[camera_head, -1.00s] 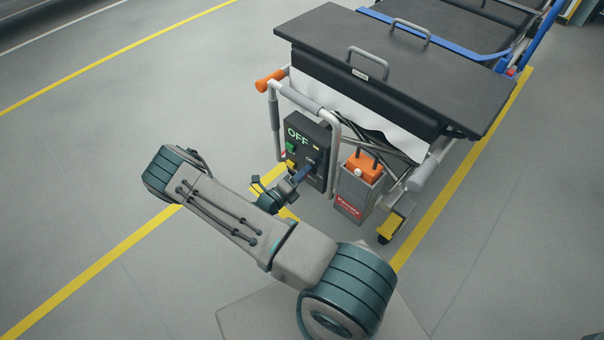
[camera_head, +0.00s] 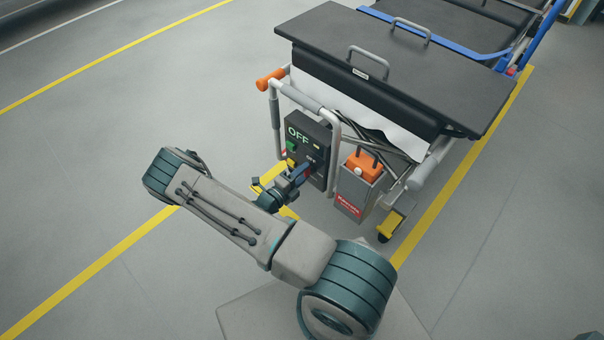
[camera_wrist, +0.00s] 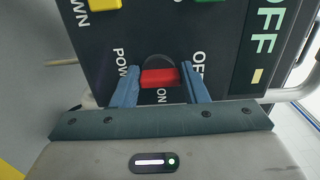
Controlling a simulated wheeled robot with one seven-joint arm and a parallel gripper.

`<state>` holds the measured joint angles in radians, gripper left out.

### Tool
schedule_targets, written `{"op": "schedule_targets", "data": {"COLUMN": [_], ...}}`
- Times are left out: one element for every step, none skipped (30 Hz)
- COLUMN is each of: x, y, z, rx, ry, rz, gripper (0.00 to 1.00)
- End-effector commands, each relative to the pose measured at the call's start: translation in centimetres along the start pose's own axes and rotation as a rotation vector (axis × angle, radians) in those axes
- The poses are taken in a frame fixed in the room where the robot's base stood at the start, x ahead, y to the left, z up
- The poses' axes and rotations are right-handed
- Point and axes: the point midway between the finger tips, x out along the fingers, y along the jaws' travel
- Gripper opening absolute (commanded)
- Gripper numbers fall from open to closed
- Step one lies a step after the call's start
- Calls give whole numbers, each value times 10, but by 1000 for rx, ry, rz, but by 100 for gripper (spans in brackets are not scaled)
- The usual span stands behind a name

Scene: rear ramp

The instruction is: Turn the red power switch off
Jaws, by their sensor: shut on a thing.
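The red power switch (camera_wrist: 160,78) is a red bar on a dark round knob, set in the black control panel (camera_head: 318,138). In the wrist view, ON is printed just below it, OFF to its right and POWER to its left. My gripper (camera_wrist: 160,84) has its two blue fingers at either end of the red bar, shut on it. In the head view, my gripper (camera_head: 304,172) is at the panel's lower front and hides most of the switch. The panel's display (camera_head: 298,133) reads OFF in large pale letters.
A green button (camera_head: 291,147) and a yellow button (camera_head: 291,162) sit beside the switch. A grey tube handle (camera_head: 334,150) frames the panel. A grey holder (camera_head: 352,194) with an orange block (camera_head: 363,168) stands to the right. The floor at left is clear.

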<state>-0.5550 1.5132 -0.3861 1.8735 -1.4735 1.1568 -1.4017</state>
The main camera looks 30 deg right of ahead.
Motion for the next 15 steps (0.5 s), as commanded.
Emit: {"op": "schedule_targets", "data": {"x": [-1,-1,-1,-1,-1,-1,-1,0,0,0,0,0,0,-1,-2], "y": [1,1,1,1,1,1,1,1,1,1,1,1,0,0,0], "z": [-2,-2,-2,-2,-2,-1,-1,-1,-1,-1,-1,-1,-1,0,0], "rx": [-4,-4,-4,-4,-3,-3,-3,-2,-2,-2,-1,-1,-1,-1,-1], "ry": [2,2,2,2,2,2,2,2,1,1,1,1,1,1,0], "rz": [3,3,3,3,2,2,2,2,2,1,1,1,1,1,1], "gripper": [17,17,17,48,57,62,62,62,62,62,62,62,62,62,62]}}
